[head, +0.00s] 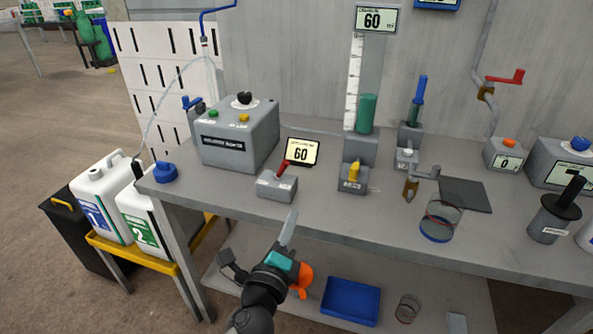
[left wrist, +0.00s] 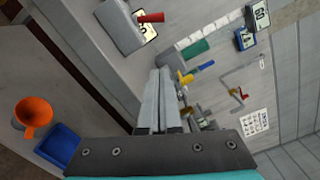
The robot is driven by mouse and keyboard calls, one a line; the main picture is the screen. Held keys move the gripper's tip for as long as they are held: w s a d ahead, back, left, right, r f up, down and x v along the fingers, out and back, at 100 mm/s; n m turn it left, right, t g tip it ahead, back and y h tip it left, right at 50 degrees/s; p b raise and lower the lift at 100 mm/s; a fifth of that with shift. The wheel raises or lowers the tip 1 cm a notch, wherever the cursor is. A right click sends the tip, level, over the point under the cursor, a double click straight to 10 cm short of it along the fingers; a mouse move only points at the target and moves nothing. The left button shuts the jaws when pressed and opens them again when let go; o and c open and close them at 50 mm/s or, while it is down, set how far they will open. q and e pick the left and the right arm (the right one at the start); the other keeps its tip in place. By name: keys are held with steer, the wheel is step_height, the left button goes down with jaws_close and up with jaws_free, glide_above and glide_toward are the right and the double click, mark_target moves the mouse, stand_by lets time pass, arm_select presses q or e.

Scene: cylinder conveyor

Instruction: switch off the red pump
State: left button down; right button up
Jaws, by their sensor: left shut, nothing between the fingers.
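The red switch lever (head: 282,167) sticks up at a tilt from a small grey box (head: 276,187) near the table's front edge. I take this box to be the red pump's switch. The red lever also shows in the left wrist view (left wrist: 151,17), at the top, with its grey box (left wrist: 118,25). My left gripper (head: 292,214) is shut and empty, in front of the table edge and below the box, apart from it. Its closed fingers (left wrist: 158,78) point up the middle of the left wrist view. My right gripper is not in view.
An orange funnel (left wrist: 35,114) and a blue tray (head: 350,301) are below the tabletop.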

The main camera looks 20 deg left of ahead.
mark_target(287, 188)
arm_select(q)
steer(key=shift+w, duration=0.1)
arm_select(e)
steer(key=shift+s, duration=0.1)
arm_select(q)
steer(key=w, duration=0.9)
steer(key=shift+w+a+r, duration=0.1)
steer(key=a, duration=0.1)
steer(key=w+a+r+p, duration=0.1)
steer(key=shift+w+a+r, duration=0.1)
steer(key=shift+a+r, duration=0.1)
steer(key=shift+a, duration=0.1)
steer(key=shift+w+a+r, duration=0.1)
steer(key=shift+a+r, duration=0.05)
steer(key=shift+a, duration=0.25)
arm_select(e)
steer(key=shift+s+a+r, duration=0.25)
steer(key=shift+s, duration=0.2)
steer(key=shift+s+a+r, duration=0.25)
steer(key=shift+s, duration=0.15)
arm_select(q)
steer(key=shift+a+r+n, duration=0.2)
steer(key=shift+n, duration=0.3)
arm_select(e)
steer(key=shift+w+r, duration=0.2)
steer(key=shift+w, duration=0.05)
